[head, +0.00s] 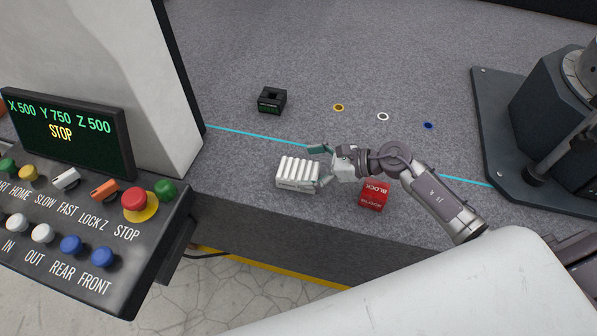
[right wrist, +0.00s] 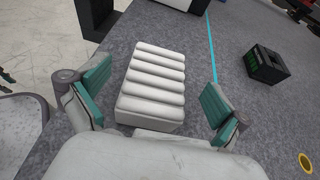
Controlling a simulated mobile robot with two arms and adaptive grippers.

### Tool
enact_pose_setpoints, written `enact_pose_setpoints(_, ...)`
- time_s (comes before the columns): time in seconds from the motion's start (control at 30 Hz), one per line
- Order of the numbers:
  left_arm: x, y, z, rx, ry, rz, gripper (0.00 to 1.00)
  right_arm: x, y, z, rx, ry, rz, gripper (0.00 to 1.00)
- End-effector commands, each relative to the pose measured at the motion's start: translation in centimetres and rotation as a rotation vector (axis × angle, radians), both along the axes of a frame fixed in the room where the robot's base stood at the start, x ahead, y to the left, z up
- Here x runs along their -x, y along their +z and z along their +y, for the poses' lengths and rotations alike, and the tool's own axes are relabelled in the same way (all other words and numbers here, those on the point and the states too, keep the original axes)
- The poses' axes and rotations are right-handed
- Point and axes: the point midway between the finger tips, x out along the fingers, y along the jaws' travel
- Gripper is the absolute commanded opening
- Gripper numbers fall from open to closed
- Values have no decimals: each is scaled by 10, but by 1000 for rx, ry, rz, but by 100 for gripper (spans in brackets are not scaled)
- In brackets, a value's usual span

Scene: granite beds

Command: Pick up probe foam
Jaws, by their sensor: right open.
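The probe foam appears to be the white ribbed block (head: 297,173) lying on the granite bed near its front edge. It also shows in the right wrist view (right wrist: 153,82), whole except perhaps its near lower end. My right gripper (head: 319,166) is open, with its teal-padded fingers at the right end of the block. In the right wrist view my right gripper (right wrist: 154,95) has one finger on each side of the block, with a gap on both sides. Nothing is held. My left gripper is not in view.
A red block (head: 374,195) sits close to the right gripper, near the front edge. A black box (head: 271,100) and yellow (head: 338,107), white (head: 383,116) and blue (head: 428,125) rings lie farther back. A control panel (head: 90,220) stands at left.

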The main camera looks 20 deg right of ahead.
Motion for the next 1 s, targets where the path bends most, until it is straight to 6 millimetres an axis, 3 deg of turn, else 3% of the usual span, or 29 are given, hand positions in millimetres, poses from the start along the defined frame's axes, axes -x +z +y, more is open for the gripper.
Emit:
enact_pose_setpoints(0.2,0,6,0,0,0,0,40,-13,-11,24,-3,-1,-1,100)
enact_pose_setpoints(0.5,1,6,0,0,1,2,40,-14,-15,26,0,-1,0,98)
enact_pose_setpoints(0.8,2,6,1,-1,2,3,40,-14,-14,26,0,-1,0,48)
enact_pose_setpoints(1.0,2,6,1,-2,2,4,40,-14,-14,26,-1,-1,-1,47)
